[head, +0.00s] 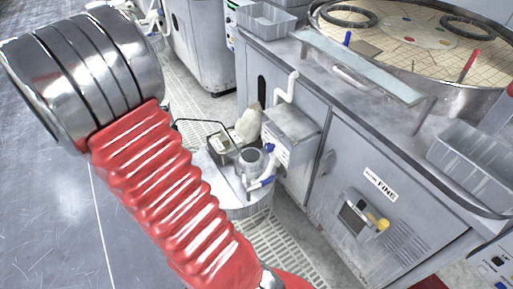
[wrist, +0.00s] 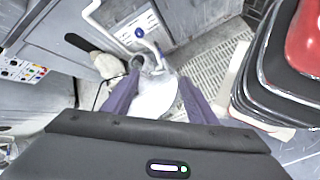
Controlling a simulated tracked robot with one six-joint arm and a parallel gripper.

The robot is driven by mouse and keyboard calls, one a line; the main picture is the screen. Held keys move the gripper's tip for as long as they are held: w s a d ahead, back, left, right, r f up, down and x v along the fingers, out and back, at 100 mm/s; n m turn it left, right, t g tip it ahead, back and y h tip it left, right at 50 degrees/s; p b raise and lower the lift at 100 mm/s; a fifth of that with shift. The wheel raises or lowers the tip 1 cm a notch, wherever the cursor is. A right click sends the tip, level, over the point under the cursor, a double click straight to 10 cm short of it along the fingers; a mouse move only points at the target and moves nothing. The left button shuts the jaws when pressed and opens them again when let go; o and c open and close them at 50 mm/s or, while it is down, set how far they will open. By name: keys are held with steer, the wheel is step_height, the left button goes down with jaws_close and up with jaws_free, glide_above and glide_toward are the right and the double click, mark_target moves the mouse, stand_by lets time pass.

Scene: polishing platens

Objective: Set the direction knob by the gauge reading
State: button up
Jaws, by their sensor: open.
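My gripper (wrist: 158,82) shows in the wrist view. Its two dark purple fingers are spread apart, with a pale round stand top (wrist: 155,97) visible beyond and between them. I see nothing held. In the head view a dark-faced box with a yellow part (head: 378,222) sits on the grey cabinet door labelled FINE; I cannot tell whether it is the gauge or the knob. A panel with small dark controls (head: 492,262) is at the lower right of the head view. No gauge reading or knob setting is legible, and my gripper appears apart from these.
A large round platen (head: 420,40) with dark rings tops the cabinet. Grey bins (head: 470,165) stand along its edge. A low round stand (head: 240,205) holds a cup and blue-handled fitting. A wrist-view control panel (wrist: 22,70) is at left. Open floor (head: 45,190) lies left.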

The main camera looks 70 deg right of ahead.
steer(key=s+d+f+n+g+h, duration=0.2)
steer(key=d+f+g, duration=0.1)
steer(key=d+f, duration=0.6)
steer(key=n+g+h, duration=0.3)
steer(key=n+h, duration=0.2)
steer(key=n, duration=0.1)
glide_toward(266, 148)
steer(key=v, duration=0.5)
steer(key=x, duration=1.3)
steer(key=shift+s+d, duration=0.15)
steer(key=shift+s, duration=0.15)
